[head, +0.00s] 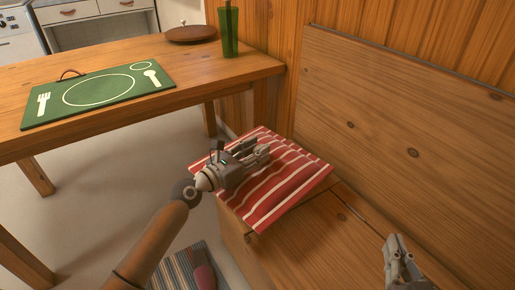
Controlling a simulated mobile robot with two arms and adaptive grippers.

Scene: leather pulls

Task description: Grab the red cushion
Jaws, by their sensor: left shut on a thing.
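The red cushion (290,184) with white stripes lies flat on the left end of the wooden bench (315,229). My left gripper (262,153) is over the cushion's middle and shut on it; the gripper body hides the exact place of the grip. The cushion seems to rest on the bench seat. My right gripper (392,243) is at the lower right, above the bench seat and apart from the cushion. I cannot tell how its fingers stand.
A wooden table (180,65) stands at the left with a green placemat (75,108), a brown lidded dish (190,34) and a green vase (228,32). The bench back (400,95) rises behind the cushion. A striped rug (180,272) lies on the floor.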

